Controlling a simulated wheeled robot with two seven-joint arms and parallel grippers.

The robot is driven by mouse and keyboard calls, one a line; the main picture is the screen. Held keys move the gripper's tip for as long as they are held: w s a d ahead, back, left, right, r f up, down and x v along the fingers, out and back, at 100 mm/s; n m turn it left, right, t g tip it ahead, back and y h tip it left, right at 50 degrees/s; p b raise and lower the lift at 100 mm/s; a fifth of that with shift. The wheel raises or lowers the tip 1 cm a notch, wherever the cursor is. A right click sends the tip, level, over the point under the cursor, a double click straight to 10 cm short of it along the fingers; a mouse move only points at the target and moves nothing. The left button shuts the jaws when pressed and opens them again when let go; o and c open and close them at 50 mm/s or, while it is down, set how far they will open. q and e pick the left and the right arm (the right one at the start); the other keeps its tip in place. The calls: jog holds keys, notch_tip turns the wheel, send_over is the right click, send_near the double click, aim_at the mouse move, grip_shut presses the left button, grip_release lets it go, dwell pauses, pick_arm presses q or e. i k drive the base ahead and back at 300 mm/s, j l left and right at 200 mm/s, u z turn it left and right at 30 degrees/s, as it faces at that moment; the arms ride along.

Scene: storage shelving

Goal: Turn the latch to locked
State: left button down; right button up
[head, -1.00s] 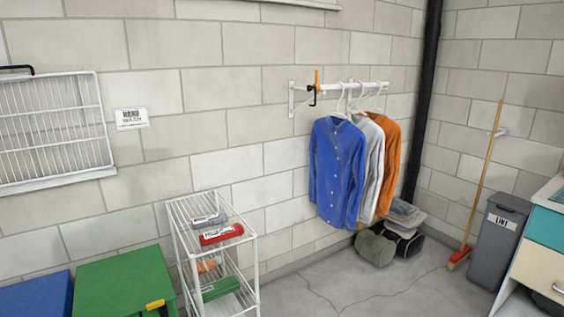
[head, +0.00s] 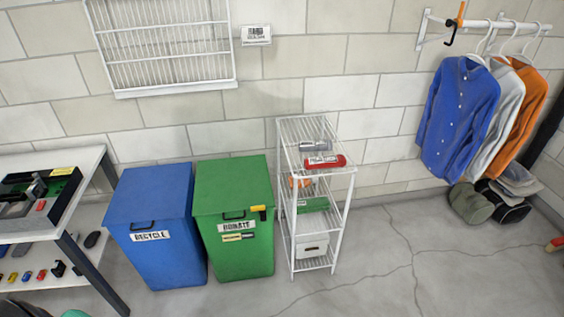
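A green bin (head: 233,190) labelled DONATE stands on the floor near the middle left, with its lid down. A small yellow piece (head: 258,211) at the right of its front edge looks like a latch, beside a dark handle (head: 234,215). I cannot tell its turned position at this size. Below the DONATE label is a small strip (head: 238,237), half yellow and half dark, too small to read. Neither of my grippers is in view.
A blue RECYCLE bin (head: 154,222) stands close left of the green bin. A white wire shelf (head: 316,172) stands close on its right. A workbench (head: 82,165) is at the left, and shirts hang on a rail (head: 487,22) at the right. Front floor is open.

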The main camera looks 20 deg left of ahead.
aim_at(260, 207)
jog(key=i+j+u, duration=0.25)
jog(key=i+j, duration=0.15)
jog(key=j, duration=0.15)
jog(key=i+j+u, duration=0.25)
jog(key=i+j, duration=0.2)
